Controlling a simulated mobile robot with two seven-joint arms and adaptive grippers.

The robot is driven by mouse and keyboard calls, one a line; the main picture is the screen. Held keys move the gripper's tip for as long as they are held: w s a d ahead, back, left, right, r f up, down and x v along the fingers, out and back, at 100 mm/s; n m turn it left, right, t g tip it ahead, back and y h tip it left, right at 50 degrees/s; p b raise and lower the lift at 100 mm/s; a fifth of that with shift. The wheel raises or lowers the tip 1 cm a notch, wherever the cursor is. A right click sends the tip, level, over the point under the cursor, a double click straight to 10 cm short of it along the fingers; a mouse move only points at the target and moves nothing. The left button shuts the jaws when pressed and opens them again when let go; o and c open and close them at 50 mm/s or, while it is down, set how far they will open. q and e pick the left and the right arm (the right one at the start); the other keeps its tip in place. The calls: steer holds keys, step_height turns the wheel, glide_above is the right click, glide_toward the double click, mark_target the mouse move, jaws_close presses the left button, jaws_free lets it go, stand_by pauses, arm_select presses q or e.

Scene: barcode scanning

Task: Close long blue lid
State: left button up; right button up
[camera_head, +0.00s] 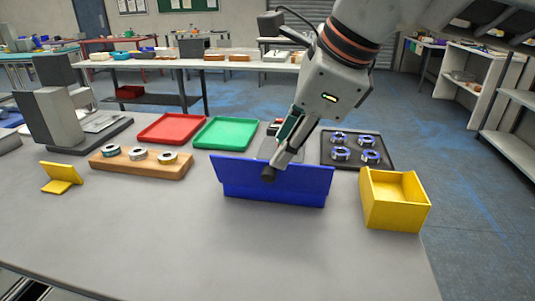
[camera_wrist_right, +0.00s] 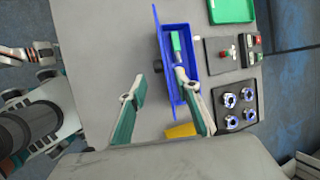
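The long blue box (camera_head: 275,197) stands on the grey table with its blue lid (camera_head: 240,169) raised along the near side. In the right wrist view, the lid (camera_wrist_right: 160,50) stands open beside the box (camera_wrist_right: 196,62). A green and white item (camera_wrist_right: 176,45) shows inside. My right gripper (camera_head: 279,163) is at the lid's middle. In its wrist view the fingers (camera_wrist_right: 160,98) are spread, one on the near side of the lid and one over the box; contact is unclear. Part of my left arm, probably its gripper (camera_wrist_right: 30,53), shows at the left edge; its opening is unclear.
A yellow bin (camera_head: 395,210) stands right of the box, and a black tray with several blue-white rings (camera_head: 385,164) lies behind it. Red (camera_head: 172,130) and green (camera_head: 223,136) trays and a wooden ring holder (camera_head: 140,166) lie to the left. The front table is clear.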

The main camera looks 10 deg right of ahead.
mark_target(269, 170)
steer(key=b+x, duration=0.1)
steer(key=x, duration=0.5)
steer(key=shift+a+f+b, duration=0.1)
steer(key=shift+f+b, duration=0.2)
steer(key=shift+f, duration=0.05)
steer(key=shift+w+a+f, duration=0.15)
steer(key=shift+w+f, duration=0.05)
steer(key=shift+f, duration=0.2)
steer(key=shift+r, duration=0.1)
steer(key=c, duration=0.8)
arm_select(q)
steer(key=shift+d+f, duration=0.1)
steer(key=shift+d, duration=0.15)
arm_select(e)
jaws_close()
